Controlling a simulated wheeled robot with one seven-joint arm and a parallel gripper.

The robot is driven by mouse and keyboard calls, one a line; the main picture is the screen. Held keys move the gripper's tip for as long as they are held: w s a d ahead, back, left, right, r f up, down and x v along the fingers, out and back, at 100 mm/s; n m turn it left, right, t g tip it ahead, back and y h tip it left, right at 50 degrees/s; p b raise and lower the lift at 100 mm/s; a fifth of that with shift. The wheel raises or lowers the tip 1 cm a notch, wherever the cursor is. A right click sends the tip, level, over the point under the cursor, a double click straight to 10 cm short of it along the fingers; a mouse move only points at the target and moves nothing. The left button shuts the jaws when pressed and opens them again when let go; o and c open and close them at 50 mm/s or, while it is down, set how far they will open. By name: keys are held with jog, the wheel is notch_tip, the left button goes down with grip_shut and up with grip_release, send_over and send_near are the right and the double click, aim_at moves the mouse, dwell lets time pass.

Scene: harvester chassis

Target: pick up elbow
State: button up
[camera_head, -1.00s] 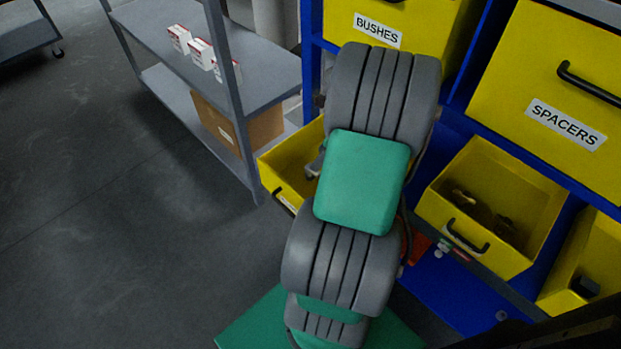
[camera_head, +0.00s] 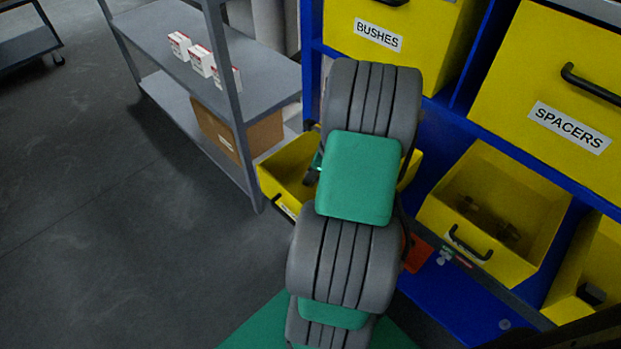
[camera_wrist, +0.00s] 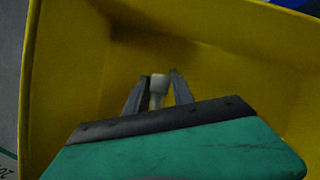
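A pale, short fitting, seemingly the elbow (camera_wrist: 158,86), is inside the yellow bin (camera_wrist: 68,75) in the wrist view. My gripper (camera_wrist: 159,78) has one finger on each side of it, with narrow gaps between fingers and fitting. The lower end of the fitting runs down towards my gripper's palm; its full shape is dark and unclear. In the head view, my arm hides most of the pulled-out yellow bin (camera_head: 278,178), and a small part of my gripper shows at its left side. The elbow is hidden there.
Drawers marked BUSHES (camera_head: 379,35) and SPACERS (camera_head: 570,128) are above. Another open bin (camera_head: 493,212) with dark parts stands to the right. A grey shelf (camera_head: 215,75) with small boxes is at the left. The bin's walls surround my gripper.

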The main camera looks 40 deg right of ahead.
grip_shut()
dwell(0.3)
